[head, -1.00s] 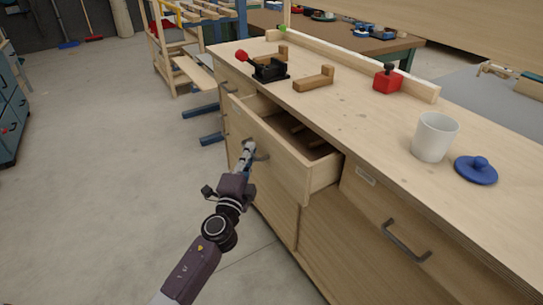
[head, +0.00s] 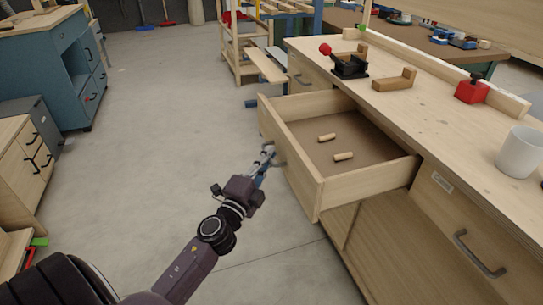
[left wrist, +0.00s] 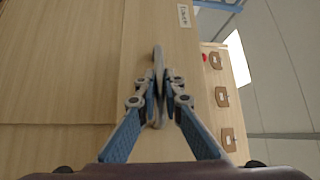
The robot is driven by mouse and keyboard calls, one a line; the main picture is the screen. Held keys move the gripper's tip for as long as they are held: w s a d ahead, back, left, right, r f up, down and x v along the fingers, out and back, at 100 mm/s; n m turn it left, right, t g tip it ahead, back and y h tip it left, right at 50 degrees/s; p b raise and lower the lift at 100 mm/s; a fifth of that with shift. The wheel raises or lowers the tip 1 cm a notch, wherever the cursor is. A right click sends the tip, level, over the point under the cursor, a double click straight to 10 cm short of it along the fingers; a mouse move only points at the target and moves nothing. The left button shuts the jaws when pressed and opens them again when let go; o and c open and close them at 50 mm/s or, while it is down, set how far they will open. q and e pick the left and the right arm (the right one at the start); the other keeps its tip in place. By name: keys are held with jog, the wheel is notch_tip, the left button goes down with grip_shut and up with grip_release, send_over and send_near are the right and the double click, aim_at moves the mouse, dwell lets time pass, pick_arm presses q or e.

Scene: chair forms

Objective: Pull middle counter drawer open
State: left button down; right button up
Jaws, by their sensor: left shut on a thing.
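The middle counter drawer (head: 366,183) stands well out from the wooden counter (head: 448,131) in the head view. Two small wooden dowels, one of them a dowel (head: 343,156) near the middle, lie on its brown floor. My left gripper (head: 267,158) is at the drawer's front face, shut on the dark bar handle (head: 279,160). In the left wrist view the fingers (left wrist: 160,92) close around the handle (left wrist: 158,60), and the drawer front with a paper label (left wrist: 184,16) lies behind them. My right gripper is not in view.
On the counter top are a black clamp with a red knob (head: 349,64), a wooden block (head: 395,81), a red block (head: 471,91) and a white mug (head: 519,151). Another closed drawer (head: 462,221) is at right. Blue cabinets (head: 62,62) stand at left; open floor lies between.

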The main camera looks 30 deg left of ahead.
pick_arm(q)
jog(key=shift+f, duration=0.1)
jog(key=c, duration=2.1)
grip_release()
jog(key=s, duration=0.4)
jog(key=s+d+f, duration=0.1)
jog(key=s, duration=0.7)
jog(key=shift+d+f, duration=0.25)
jog(key=shift+d, duration=0.1)
jog(key=shift+w, duration=0.1)
